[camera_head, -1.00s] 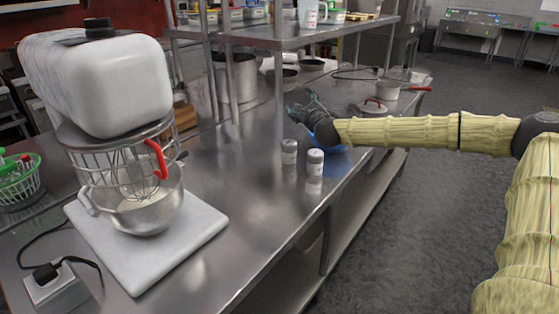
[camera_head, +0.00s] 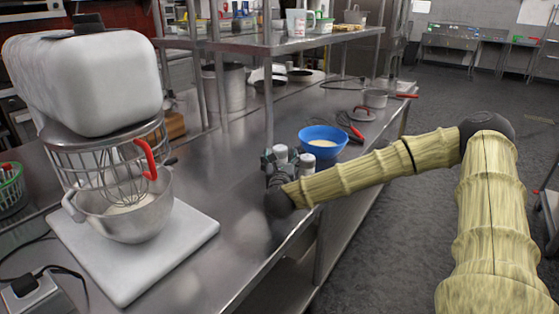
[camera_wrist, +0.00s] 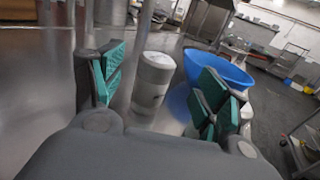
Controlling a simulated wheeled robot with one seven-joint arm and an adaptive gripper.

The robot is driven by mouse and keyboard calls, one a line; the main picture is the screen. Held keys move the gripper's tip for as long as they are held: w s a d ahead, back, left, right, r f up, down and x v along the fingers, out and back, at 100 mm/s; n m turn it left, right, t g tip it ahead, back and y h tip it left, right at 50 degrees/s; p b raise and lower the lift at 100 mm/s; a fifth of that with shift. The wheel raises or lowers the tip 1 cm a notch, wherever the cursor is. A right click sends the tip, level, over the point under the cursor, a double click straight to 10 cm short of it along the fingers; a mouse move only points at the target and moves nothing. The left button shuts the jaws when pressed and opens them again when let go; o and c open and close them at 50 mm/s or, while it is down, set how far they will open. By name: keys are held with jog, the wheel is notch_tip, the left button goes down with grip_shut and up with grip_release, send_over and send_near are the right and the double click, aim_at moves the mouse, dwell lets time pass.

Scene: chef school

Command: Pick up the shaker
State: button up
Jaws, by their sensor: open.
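Two small white shakers stand upright on the steel counter. In the head view, the left shaker (camera_head: 280,153) shows its top above my gripper (camera_head: 285,170), and the right shaker (camera_head: 307,161) stands just to its right, partly hidden by my gripper and arm. In the wrist view, one shaker (camera_wrist: 152,82) stands between the green-padded fingers of my open gripper (camera_wrist: 163,78), a little ahead, with a gap on both sides. The other is mostly hidden behind the right finger, with only a white edge showing.
A blue bowl (camera_head: 323,140) with pale contents stands just beyond the shakers. A shelf post (camera_head: 268,100) rises close to my gripper's left. A stand mixer (camera_head: 85,85) with a steel bowl is at the left. A red-handled pot (camera_head: 376,98) stands farther back. The counter (camera_head: 225,190) between is clear.

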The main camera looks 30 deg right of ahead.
aim_at(280, 162)
notch_tip(280, 162, down, 4)
jog(key=shift+a+r, duration=0.15)
jog(key=shift+p+x, duration=0.55)
jog(key=shift+x, duration=0.8)
jog(key=shift+p+x, duration=0.65)
jog(key=shift+x, duration=1.8)
jog(key=c, duration=1.2)
